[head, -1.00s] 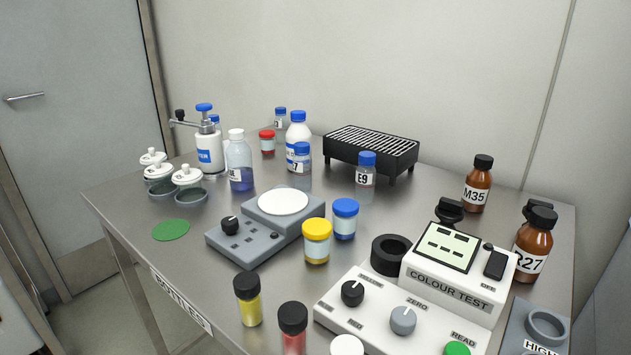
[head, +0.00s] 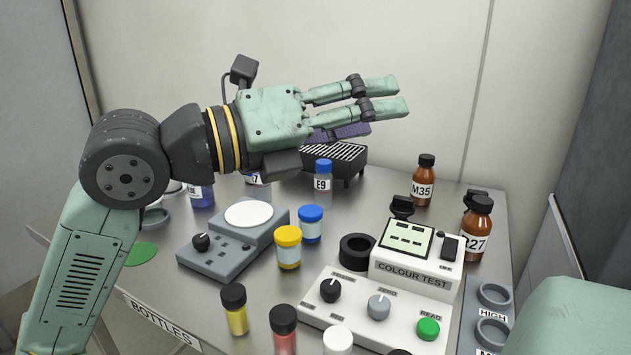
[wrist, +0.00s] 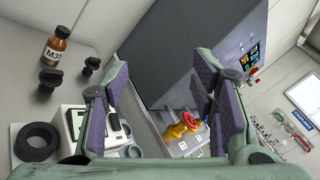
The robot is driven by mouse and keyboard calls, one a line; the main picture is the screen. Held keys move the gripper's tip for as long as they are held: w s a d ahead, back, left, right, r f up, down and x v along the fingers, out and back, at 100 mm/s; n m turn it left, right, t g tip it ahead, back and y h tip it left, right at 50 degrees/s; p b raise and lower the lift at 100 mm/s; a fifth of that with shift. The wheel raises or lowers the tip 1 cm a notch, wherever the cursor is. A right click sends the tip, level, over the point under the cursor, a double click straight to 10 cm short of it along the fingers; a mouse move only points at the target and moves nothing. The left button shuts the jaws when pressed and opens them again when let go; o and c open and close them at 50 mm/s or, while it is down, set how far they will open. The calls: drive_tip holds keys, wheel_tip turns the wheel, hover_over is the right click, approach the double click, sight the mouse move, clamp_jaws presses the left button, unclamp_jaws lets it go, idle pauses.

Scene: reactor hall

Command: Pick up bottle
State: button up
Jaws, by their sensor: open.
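Several bottles stand on the steel table. A small clear bottle marked E9 (head: 323,184) with a blue cap is below my gripper in the head view. A brown bottle marked M35 (head: 422,190) stands at the back right, also in the wrist view (wrist: 55,52). A bottle with blue liquid (head: 201,197) and one marked 7 (head: 257,190) are partly hidden by my arm. My gripper (head: 402,96) is open and empty, raised above the table and pointing right.
A colour tester (head: 418,262), a grey balance (head: 222,258), yellow-lidded (head: 288,252) and blue-lidded (head: 311,226) jars crowd the table. A black ribbed block (head: 345,165) stands at the back. Yellow (head: 236,318) and red (head: 284,343) vials stand in front.

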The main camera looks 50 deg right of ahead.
drive_tip(key=d+f+n+t+y, duration=0.1)
drive_tip(key=d+f+t, duration=0.1)
drive_tip(key=d+f, duration=0.2)
drive_tip(key=d+f+n+t+y, duration=0.1)
drive_tip(key=d+f+y, duration=0.1)
drive_tip(key=d+f, duration=0.1)
drive_tip(key=w+d+f+t+y, duration=0.1)
drive_tip(key=d+f+t+y, duration=0.1)
drive_tip(key=d+f, duration=0.2)
drive_tip(key=shift+w+d+f+n+t+p, duration=0.1)
drive_tip(key=shift+d+f+n+t+p, duration=0.25)
drive_tip(key=shift+d, duration=0.2)
wheel_tip(320, 180, down, 4)
drive_tip(key=w+d+n+t+y, duration=0.2)
drive_tip(key=w+d+t, duration=0.1)
drive_tip(key=n+t+y, duration=0.6)
drive_tip(key=t, duration=0.5)
approach(325, 162)
drive_tip(key=p+x, duration=0.6)
drive_tip(key=x, duration=0.3)
drive_tip(key=shift+w+d, duration=0.1)
drive_tip(key=shift+w, duration=0.25)
drive_tip(key=shift+w+d+f+p, duration=0.1)
drive_tip(key=shift+w+f+p, duration=0.2)
drive_tip(key=shift+w+f, duration=0.05)
drive_tip(key=c, duration=1.1)
